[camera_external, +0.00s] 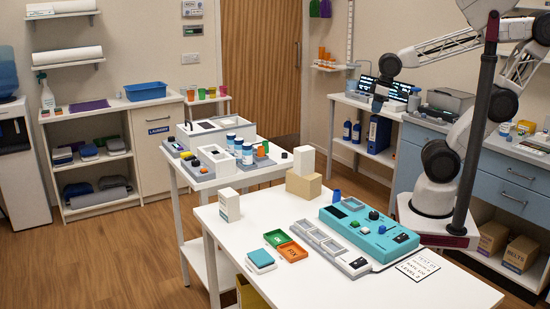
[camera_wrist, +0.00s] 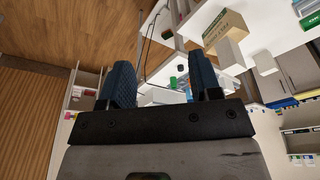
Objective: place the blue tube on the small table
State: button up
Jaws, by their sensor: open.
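The blue tube (camera_external: 337,195) looks like a small upright blue cylinder on the white front table (camera_external: 330,284), just behind the teal device. A smaller white table (camera_external: 205,183) stands behind it at the left, with blue-capped bottles and a grey-white box on it. My gripper (camera_wrist: 160,75) shows in the wrist view with its two dark ridged fingers spread apart and nothing between them. It is up in the air, away from the tube. In the external view my arm rises at the right, and its fingers cannot be clearly made out. I cannot pick out the tube in the wrist view.
The front table holds a teal device (camera_external: 368,230), a grey tray strip (camera_external: 325,243), orange and green trays (camera_external: 285,247), a cardboard block (camera_external: 303,186) and a white carton (camera_external: 229,205). A dark pole (camera_external: 477,130) stands at the right.

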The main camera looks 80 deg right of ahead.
jog(key=shift+o, duration=0.4)
jog(key=shift+w, duration=0.1)
jog(key=n+g+y, duration=0.1)
jog(key=n+g, duration=0.1)
jog(key=n, duration=1.2)
send_over(337, 197)
jog(key=d, duration=0.2)
notch_tip(337, 197, down, 23)
jog(key=shift+d+r, duration=0.1)
jog(key=shift+d, duration=0.05)
jog(key=shift+f, duration=1.3)
